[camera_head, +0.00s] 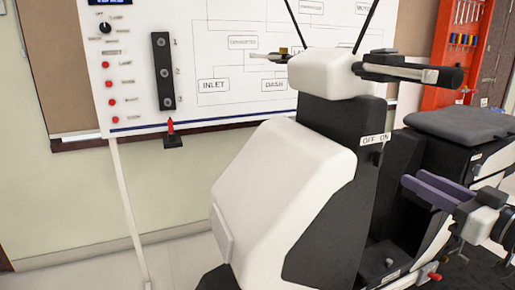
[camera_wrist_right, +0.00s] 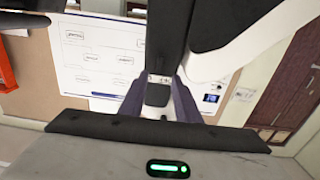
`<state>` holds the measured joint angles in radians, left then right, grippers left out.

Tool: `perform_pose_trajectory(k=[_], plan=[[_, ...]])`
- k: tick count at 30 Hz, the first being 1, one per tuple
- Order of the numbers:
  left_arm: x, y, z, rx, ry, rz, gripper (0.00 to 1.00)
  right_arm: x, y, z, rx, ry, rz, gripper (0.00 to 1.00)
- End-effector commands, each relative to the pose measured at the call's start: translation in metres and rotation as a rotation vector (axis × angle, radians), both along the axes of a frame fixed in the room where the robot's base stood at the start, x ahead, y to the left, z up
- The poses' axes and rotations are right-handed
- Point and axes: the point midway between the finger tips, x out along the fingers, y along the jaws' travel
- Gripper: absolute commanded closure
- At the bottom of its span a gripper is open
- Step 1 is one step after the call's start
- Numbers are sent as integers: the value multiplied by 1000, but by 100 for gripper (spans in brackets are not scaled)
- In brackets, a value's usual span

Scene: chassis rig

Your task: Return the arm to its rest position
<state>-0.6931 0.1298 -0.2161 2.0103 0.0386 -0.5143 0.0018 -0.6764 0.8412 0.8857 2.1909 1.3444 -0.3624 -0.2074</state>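My right gripper (camera_head: 412,179) comes in from the right edge in the head view. Its two purple-grey fingers are apart, with nothing held between them. They point toward the black body of the scooter-like rig (camera_head: 328,142), below its seat and near the OFF/ON label (camera_head: 375,139). In the right wrist view the fingers (camera_wrist_right: 164,84) stand spread, with the dark column of the rig and its small label (camera_wrist_right: 160,78) beyond them. Whether the fingertips touch the rig cannot be told. My left gripper is not in view.
The rig has a white front shield (camera_head: 285,190), handlebar grips (camera_head: 410,72) and a dark seat (camera_head: 458,124). Behind it hangs a white diagram board (camera_head: 215,60) with a black numbered plate (camera_head: 162,70) and a red peg (camera_head: 170,127). A red tool panel (camera_head: 458,45) stands back right.

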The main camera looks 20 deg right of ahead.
Motion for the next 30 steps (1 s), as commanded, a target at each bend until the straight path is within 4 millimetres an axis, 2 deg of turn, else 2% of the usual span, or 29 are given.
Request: perform_pose_trajectory(k=[2,5,8,11,12,14,15,17,21,23,27,30], plan=[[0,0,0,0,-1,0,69,0,0,-3,2,5,-2,70],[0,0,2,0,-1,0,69,-1,-3,-23,6,38,-18,70],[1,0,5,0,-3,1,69,-4,-5,-66,13,111,-45,70],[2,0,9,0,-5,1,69,-13,0,-127,19,210,-72,70],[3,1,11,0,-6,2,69,-17,5,-152,19,252,-81,70],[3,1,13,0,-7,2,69,-25,15,-188,22,313,-87,70],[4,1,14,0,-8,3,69,-32,24,-211,23,354,-89,70],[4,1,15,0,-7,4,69,-42,39,-245,22,413,-88,70],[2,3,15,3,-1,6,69,-69,88,-315,20,541,-65,70],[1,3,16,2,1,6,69,-82,115,-340,17,589,-46,70],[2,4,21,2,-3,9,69,-111,184,-387,7,687,13,70],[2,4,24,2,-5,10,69,-129,234,-407,-3,737,62,70]])
